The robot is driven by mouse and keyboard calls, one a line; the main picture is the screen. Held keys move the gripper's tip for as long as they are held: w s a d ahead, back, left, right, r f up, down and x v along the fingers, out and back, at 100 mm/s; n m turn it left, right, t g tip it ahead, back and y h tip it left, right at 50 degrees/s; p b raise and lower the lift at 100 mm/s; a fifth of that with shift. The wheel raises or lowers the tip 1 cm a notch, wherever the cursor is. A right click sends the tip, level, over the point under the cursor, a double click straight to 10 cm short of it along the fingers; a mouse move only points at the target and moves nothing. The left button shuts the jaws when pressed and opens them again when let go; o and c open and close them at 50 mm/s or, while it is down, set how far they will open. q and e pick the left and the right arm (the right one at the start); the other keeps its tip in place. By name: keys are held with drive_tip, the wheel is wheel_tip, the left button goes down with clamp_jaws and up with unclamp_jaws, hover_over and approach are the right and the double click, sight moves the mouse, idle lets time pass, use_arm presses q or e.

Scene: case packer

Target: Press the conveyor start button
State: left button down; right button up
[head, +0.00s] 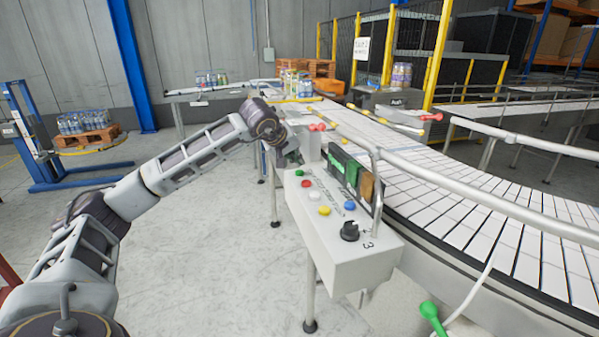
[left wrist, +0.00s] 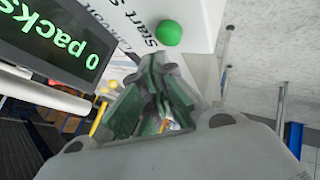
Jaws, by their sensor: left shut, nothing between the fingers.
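The control box (head: 340,255) stands beside the conveyor, with a row of coloured buttons on its top. The green button (head: 299,173) is at its far end, and in the left wrist view the green button (left wrist: 168,33) sits beside printed text that includes "Start". My left gripper (head: 291,160) is above the far end of the box, close to the green button. Its fingers (left wrist: 158,68) are shut and empty, with the tips just short of the button in the wrist view; a small gap seems to show. My right gripper is not in view.
Red (head: 306,184), white (head: 314,196), yellow (head: 324,210) and blue (head: 349,205) buttons and a black knob (head: 350,231) share the box. A display (left wrist: 60,35) reading "0 packs" stands beside them. A rail (head: 470,180) runs along the conveyor (head: 450,190).

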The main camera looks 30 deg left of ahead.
use_arm(q)
drive_tip(key=shift+f+b, duration=0.65)
drive_tip(key=shift+f, duration=0.35)
idle(1.7)
drive_tip(key=shift+r, duration=0.2)
drive_tip(key=shift+r+p, duration=0.75)
drive_tip(key=shift+r, duration=0.15)
drive_tip(key=shift+r+p, duration=1.95)
drive_tip(key=shift+r, duration=0.5)
drive_tip(key=shift+f, duration=0.1)
idle(0.4)
